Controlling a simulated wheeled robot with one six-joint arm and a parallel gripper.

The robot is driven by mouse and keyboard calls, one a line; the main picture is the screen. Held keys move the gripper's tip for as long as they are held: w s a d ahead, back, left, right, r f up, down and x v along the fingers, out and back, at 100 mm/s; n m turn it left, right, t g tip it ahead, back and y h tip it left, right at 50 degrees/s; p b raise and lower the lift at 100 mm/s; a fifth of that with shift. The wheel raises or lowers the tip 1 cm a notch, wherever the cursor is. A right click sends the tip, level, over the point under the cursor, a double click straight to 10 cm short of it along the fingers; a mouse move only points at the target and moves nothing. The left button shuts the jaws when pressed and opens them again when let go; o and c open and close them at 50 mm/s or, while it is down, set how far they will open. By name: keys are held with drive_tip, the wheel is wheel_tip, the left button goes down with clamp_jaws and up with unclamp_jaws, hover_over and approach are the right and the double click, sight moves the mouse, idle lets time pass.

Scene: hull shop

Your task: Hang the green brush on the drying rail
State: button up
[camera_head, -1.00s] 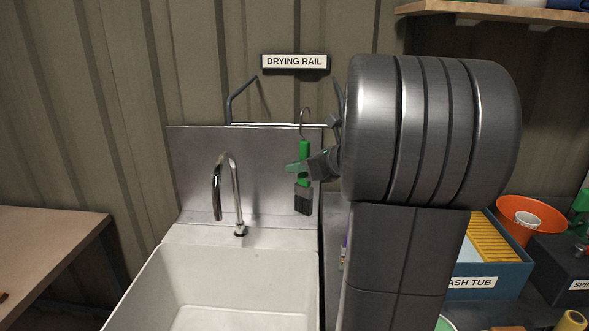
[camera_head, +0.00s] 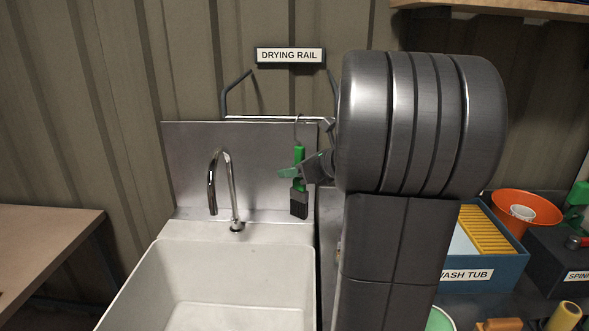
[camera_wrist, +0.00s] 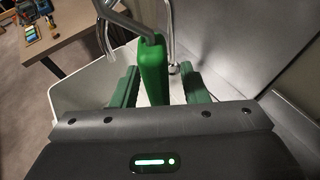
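The green brush (camera_head: 299,154) hangs upright, with a green handle, a grey hook on top and a dark head below. In the head view its hook overlaps the drying rail (camera_head: 245,118), with the hook top slightly above the bar. I cannot tell for sure whether the bar bears it. My gripper (camera_head: 292,171) is at the handle. In the wrist view, my gripper's green fingers (camera_wrist: 158,86) stand on both sides of the handle (camera_wrist: 153,65), with a clear gap on the right, so they look open around it.
Below is a white sink (camera_head: 235,285) with a curved tap (camera_head: 232,185) left of the brush. A DRYING RAIL sign (camera_head: 289,55) is above. A blue wash tub (camera_head: 508,259), an orange bowl (camera_head: 540,202) and a dark box (camera_head: 560,265) stand right. A wooden table (camera_head: 45,240) is left.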

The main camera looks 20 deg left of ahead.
drive_tip(key=b+v, duration=0.1)
drive_tip(key=v, duration=1.2)
drive_tip(key=shift+d, duration=0.4)
drive_tip(key=shift+s+r, duration=0.1)
drive_tip(key=p+x, duration=0.1)
drive_tip(key=x, duration=1.3)
drive_tip(key=shift+r, duration=0.6)
drive_tip(key=shift+r+p, duration=0.35)
drive_tip(key=shift+r, duration=0.05)
drive_tip(key=shift+d+f, duration=0.1)
